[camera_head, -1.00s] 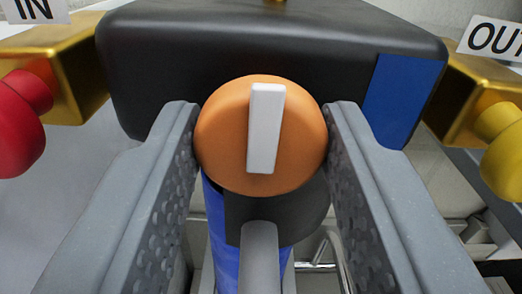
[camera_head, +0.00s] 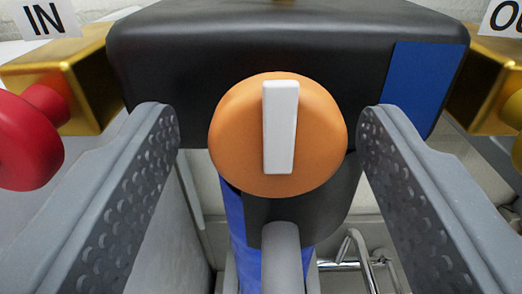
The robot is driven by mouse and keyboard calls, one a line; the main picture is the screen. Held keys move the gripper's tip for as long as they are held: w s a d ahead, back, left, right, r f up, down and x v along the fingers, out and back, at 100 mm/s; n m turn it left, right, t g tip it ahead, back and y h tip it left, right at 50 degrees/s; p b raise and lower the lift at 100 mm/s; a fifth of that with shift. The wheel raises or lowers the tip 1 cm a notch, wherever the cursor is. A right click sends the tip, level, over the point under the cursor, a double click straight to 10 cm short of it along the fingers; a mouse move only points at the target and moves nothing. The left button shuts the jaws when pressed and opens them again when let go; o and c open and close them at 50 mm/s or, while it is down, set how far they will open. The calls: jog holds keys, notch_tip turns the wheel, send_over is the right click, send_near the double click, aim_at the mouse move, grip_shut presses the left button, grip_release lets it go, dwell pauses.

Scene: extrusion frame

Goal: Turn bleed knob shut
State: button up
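The bleed knob is an orange round knob (camera_head: 235,135) with a white bar marker (camera_head: 280,128) standing almost upright on its face. It sits in front of a black body (camera_head: 200,60) with a blue patch on its right. My gripper (camera_head: 262,125) is open, with one grey dimpled finger on each side of the knob. A clear gap shows between each finger and the knob, so neither touches it. Nothing is held.
A red knob (camera_head: 28,140) on a brass block (camera_head: 75,75) is at the left under an "IN" label (camera_head: 45,18). Another brass block (camera_head: 485,85) with a partly cut-off yellow knob is at the right. A blue column (camera_head: 238,235) and chrome pipes (camera_head: 355,262) show below.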

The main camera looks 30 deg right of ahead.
jog(key=b+v, duration=0.8)
jog(key=v, duration=0.5)
jog(key=shift+s+a, duration=0.25)
jog(key=shift+s, duration=0.05)
dwell(0.4)
jog(key=s+a+r+n+t+y+b, duration=0.1)
jog(key=s+a+r+n+y+b, duration=0.1)
jog(key=a+r+n+y+b, duration=0.3)
jog(key=s+a+f+n+y, duration=0.2)
jog(key=s+a+f+y, duration=0.1)
jog(key=s+a, duration=0.4)
jog(key=s+a+f+y+b, duration=0.2)
jog(key=s+a+f+b, duration=0.1)
jog(key=s+f, duration=0.9)
jog(key=s+a, duration=0.1)
jog(key=s, duration=0.2)
jog(key=shift+f+g, duration=0.3)
jog(key=shift+f, duration=0.1)
